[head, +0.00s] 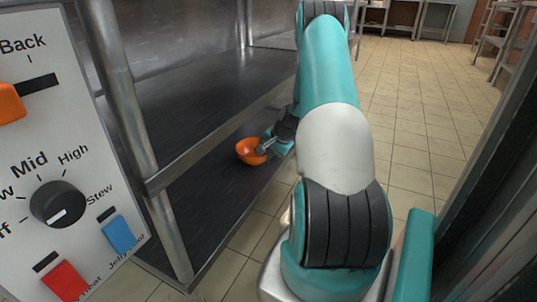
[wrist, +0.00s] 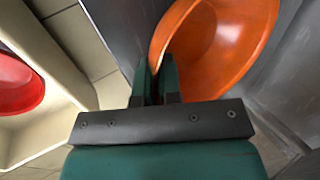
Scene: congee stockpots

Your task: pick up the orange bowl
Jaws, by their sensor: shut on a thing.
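The orange bowl (head: 250,152) is at the dark lower shelf in the head view, near the shelf's front edge. In the wrist view the orange bowl (wrist: 222,50) fills the upper right, tilted, with its inside showing. My gripper (head: 265,147) reaches it from the right, at the bowl's near right rim. In the wrist view my gripper (wrist: 158,78) is shut on the bowl's left rim, one finger on each side of the wall. I cannot tell whether the bowl touches the shelf.
The lower shelf (head: 200,205) lies under a second shelf (head: 225,90) with a metal edge and posts (head: 125,90). A control panel (head: 50,150) with a knob and switches is at the left. Tiled floor (head: 410,130) is open to the right. A red round thing (wrist: 18,85) shows in the wrist view.

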